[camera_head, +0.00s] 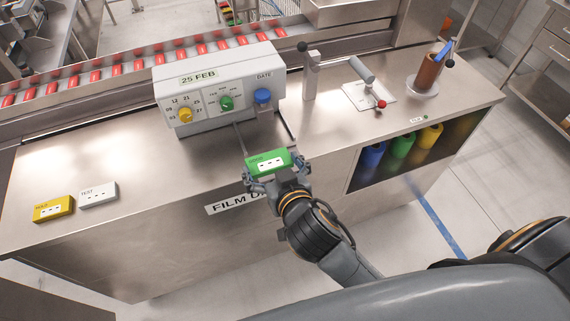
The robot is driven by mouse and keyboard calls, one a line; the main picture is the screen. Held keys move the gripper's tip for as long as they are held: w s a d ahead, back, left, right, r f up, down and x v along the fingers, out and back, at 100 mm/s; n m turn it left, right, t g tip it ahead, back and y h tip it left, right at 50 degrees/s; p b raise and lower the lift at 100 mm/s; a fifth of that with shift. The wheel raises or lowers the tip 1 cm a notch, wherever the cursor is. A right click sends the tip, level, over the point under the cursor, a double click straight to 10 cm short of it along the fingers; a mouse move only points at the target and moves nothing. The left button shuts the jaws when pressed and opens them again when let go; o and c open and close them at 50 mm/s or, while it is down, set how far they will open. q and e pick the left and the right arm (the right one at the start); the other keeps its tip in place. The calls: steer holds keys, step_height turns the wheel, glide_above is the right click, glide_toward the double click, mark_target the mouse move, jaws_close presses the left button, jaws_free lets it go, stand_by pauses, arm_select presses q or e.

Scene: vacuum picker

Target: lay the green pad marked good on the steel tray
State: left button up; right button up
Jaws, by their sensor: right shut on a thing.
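The green pad (268,160) is in the grip of my right gripper (270,178), near the front edge of the steel counter. Its small label is hard to read; dark marks show on a white patch on its face. The gripper's fingers close around the pad's near side. Just behind the pad, a flat steel piece (262,138) with two dark side edges lies in front of the date machine (222,88); it looks like the steel tray, partly hidden by the pad. I cannot tell whether the pad touches it. My left gripper is not in view.
A yellow pad (53,208) and a white pad marked test (98,194) lie at the counter's left. The counter between the pads and machine is clear. A conveyor (140,66) runs behind.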

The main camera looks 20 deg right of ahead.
mark_target(279, 165)
steer(key=shift+w+d+f+b, duration=0.25)
steer(key=shift+w+d+f, duration=0.15)
steer(key=shift+w, duration=0.2)
steer(key=shift+w+d+f+b, duration=0.2)
steer(key=shift+w+d+f, duration=0.2)
steer(key=shift+w, duration=0.2)
steer(key=w+f+b, duration=0.1)
steer(key=d+f+b, duration=0.1)
steer(key=w+d+f+b, duration=0.1)
steer(key=f+b, duration=0.1)
steer(key=shift+w+f, duration=0.1)
steer(key=shift+w, duration=0.25)
steer(key=shift+w+d+f+b, duration=0.1)
steer(key=shift+w+f+b, duration=0.15)
steer(key=shift+w+b, duration=0.1)
steer(key=shift+w+d+f, duration=0.1)
steer(key=shift+f, duration=0.1)
steer(key=f+b, duration=0.2)
steer(key=b, duration=0.1)
steer(key=f+b, duration=0.1)
steer(key=shift+w+d+f, duration=0.15)
steer(key=shift+w+f, duration=0.1)
steer(key=shift+f, duration=0.1)
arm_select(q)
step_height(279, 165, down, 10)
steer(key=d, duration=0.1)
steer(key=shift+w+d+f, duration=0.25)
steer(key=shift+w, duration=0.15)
arm_select(e)
steer(key=shift+r, duration=0.1)
